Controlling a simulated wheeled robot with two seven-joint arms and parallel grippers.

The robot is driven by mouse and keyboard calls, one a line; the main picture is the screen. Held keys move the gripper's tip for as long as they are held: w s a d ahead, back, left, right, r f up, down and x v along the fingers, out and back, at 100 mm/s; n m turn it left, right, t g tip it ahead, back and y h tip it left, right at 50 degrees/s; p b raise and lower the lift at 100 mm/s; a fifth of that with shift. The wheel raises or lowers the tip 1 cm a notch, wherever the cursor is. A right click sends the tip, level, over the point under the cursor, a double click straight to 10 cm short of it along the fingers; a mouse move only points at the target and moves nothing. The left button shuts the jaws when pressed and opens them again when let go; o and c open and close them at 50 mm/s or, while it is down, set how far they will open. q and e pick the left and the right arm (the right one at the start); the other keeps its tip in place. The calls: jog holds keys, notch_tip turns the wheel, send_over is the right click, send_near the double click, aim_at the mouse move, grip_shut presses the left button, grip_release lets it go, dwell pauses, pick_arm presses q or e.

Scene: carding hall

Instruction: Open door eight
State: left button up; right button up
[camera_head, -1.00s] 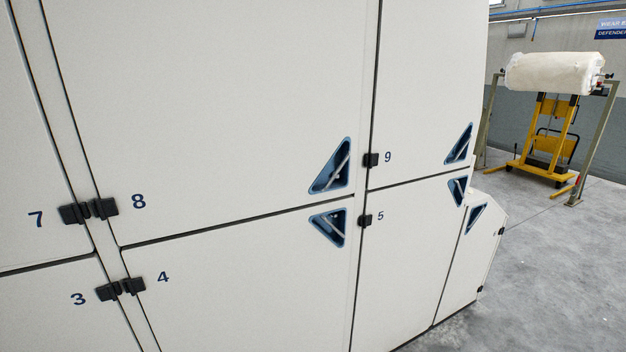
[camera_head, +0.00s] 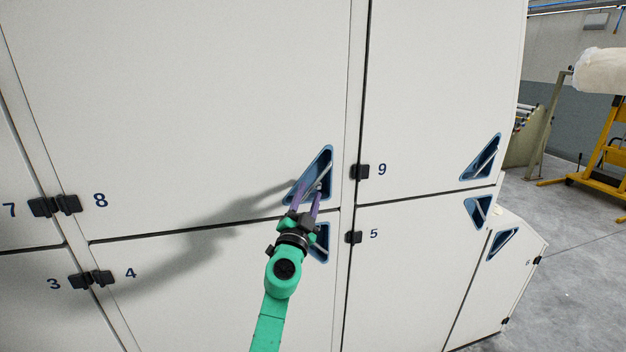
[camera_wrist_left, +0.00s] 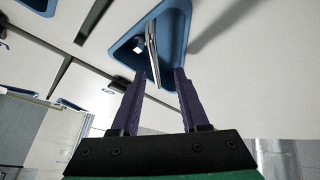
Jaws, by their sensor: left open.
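Door eight (camera_head: 190,110) is the large off-white upper panel, flat with its neighbours, with a dark hinge and the number 8 at its lower left. Its blue triangular recess (camera_head: 324,161) with a metal bar handle is at its lower right corner. My left gripper (camera_head: 309,190) is open in front of that recess, its purple fingers pointing at the handle. In the left wrist view the handle (camera_wrist_left: 152,45) lies just beyond the fingertips (camera_wrist_left: 160,74), between them in line of sight. I cannot tell whether the fingers touch it. My right gripper does not show.
Door nine (camera_head: 440,90) is to the right, door five (camera_head: 405,270) below it, and door four (camera_head: 190,290) below door eight. Door four's recess (camera_head: 321,240) is partly behind my gripper. A yellow lift trolley (camera_head: 600,150) stands at the far right; grey floor there is open.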

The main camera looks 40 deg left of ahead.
aim_at(315, 185)
pick_arm(q)
jog(key=x, duration=0.5)
jog(key=shift+w+d+f, duration=0.2)
jog(key=shift+d, duration=0.15)
jog(key=shift+a, duration=0.1)
jog(key=shift+s+r, duration=0.1)
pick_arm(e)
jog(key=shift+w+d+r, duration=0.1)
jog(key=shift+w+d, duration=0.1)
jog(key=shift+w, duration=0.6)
pick_arm(q)
grip_shut()
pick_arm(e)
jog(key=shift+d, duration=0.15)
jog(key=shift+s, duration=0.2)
